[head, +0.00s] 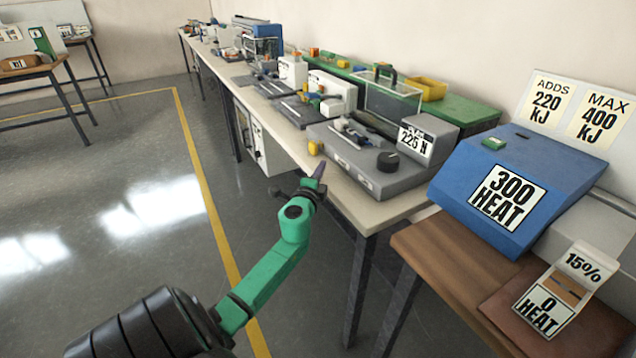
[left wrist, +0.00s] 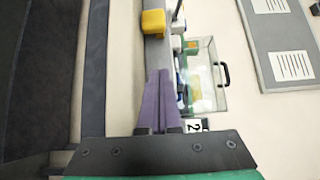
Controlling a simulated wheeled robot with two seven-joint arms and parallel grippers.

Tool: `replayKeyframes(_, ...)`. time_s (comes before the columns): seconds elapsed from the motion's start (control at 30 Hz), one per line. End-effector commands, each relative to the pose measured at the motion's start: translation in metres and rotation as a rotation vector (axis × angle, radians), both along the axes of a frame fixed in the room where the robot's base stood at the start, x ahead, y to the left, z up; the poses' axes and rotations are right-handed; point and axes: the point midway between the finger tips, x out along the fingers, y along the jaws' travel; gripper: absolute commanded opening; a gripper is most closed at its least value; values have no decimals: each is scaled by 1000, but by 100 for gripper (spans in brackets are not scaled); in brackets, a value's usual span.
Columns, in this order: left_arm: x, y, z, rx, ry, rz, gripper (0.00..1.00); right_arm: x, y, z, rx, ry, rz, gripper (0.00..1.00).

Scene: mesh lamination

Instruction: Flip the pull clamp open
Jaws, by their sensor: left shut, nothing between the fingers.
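A grey bench machine (head: 340,157) with a 225 N display (head: 415,142) stands on the near end of the long table. A small dark and metallic clamp-like fixture (head: 352,131) sits on its top; it is too small to tell its lever's position. A yellow block (head: 314,148) is at the machine's left edge, and it shows in the left wrist view (left wrist: 153,22). My left gripper (head: 320,170), with purple fingers (left wrist: 159,72), is shut and empty beside the machine's front left, close to the yellow block but apart from it. My right gripper is in neither view.
A clear box with a black handle (head: 391,100) stands behind the fixture. A black knob (head: 388,160) is on the machine's right. A blue heat unit (head: 510,185) stands on the brown table (head: 440,262) at right. The floor left of the long table is clear.

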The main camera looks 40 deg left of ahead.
Motion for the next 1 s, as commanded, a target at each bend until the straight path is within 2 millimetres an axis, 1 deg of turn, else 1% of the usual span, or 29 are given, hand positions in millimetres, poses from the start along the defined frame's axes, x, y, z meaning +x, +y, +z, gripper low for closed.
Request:
replayKeyframes(0.03,-10,-5,0,-1,3,-1,0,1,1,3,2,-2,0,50)
replayKeyframes(0.1,-24,-13,-1,-1,2,-1,0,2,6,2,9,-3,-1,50)
replayKeyframes(0.2,-39,-21,-2,-1,3,-1,0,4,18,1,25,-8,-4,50)
replayKeyframes(0.3,-49,-26,-1,0,2,0,0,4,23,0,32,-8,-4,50)
replayKeyframes(0.43,-53,-28,-1,1,0,0,0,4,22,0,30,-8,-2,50)
replayKeyframes(0.9,-52,-28,-1,1,0,-1,0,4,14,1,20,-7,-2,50)
replayKeyframes(0.97,-53,-28,-1,-16,-3,6,0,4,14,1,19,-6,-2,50)
replayKeyframes(1.0,-57,-29,-4,-51,-8,21,0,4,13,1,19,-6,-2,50)
